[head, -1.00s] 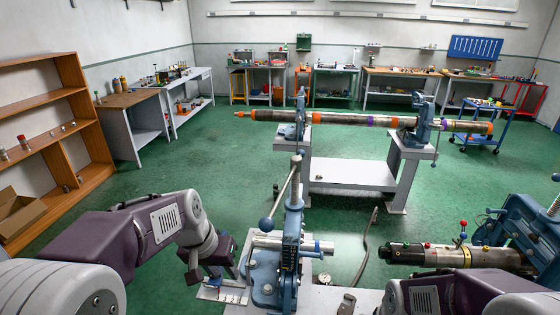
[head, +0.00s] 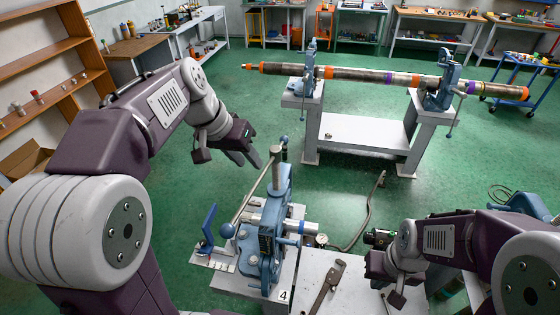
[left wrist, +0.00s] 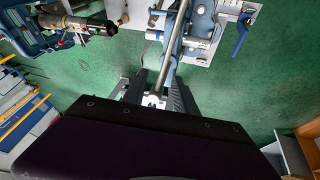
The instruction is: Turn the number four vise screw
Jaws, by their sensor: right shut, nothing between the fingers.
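The number four vise (head: 268,240) is blue and stands on the near bench, with a "4" label (head: 283,295) at its foot. My left gripper (head: 250,158) is just left of the screw top. In the left wrist view, its fingers (left wrist: 157,95) are apart, and the bar (left wrist: 174,40) runs towards the gap between them; contact cannot be told. My right gripper (head: 378,268) is low at the right, shut and empty, its fingertips unclear.
A long pipe (head: 350,75) lies across two blue vises on a far stand (head: 365,130). A wrench (head: 328,285) lies on the near bench, and a hose (head: 365,215) lies behind it. A small plate with a blue lever (head: 207,228) sits left of the vise.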

